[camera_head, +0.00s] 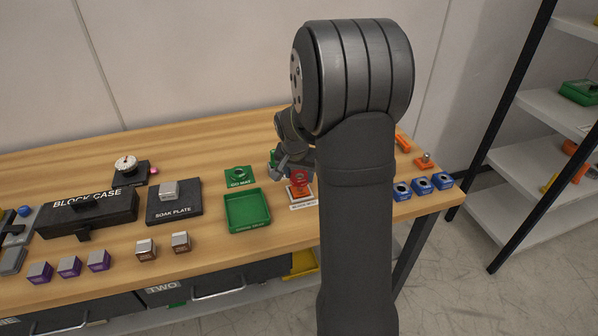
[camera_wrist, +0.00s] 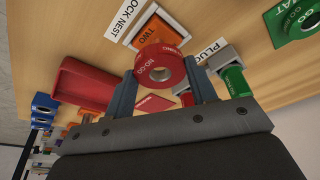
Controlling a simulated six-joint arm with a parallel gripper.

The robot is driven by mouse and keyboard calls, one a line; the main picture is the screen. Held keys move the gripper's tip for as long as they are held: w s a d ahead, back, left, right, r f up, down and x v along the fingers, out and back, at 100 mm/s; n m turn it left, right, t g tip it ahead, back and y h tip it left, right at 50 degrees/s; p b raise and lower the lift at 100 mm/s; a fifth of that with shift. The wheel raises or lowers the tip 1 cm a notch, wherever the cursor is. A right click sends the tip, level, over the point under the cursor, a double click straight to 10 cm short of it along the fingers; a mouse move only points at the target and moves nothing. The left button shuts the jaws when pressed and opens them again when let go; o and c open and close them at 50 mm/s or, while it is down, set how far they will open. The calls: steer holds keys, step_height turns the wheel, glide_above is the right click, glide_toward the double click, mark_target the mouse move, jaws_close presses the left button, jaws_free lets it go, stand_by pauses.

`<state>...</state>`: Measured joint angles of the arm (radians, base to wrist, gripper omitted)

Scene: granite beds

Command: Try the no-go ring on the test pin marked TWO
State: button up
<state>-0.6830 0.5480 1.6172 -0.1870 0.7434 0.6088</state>
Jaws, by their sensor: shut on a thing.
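My gripper (camera_wrist: 163,78) is shut on the red ring marked NO-GO (camera_wrist: 149,60), with one finger on each side of it. In the head view the ring (camera_head: 300,176) is at the gripper (camera_head: 288,170), just above an orange piece (camera_head: 299,190) in the white-framed block nest. In the wrist view the orange piece marked TWO (camera_wrist: 146,36) shows just beyond the ring, partly hidden by it. The ring's hole looks grey in the middle; I cannot tell whether a pin is inside it.
A green ring (camera_head: 239,174) sits on the GO mat, left of the nest. A green tray (camera_head: 247,211) is in front of it. In the wrist view a red tray (camera_wrist: 88,86) and a plug holder (camera_wrist: 217,60) flank the gripper. Blue holed blocks (camera_head: 421,186) stand at the right edge.

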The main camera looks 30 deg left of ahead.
mark_target(299, 183)
steer(key=shift+f, duration=1.95)
stand_by(1.4)
steer(key=shift+r, duration=3.5)
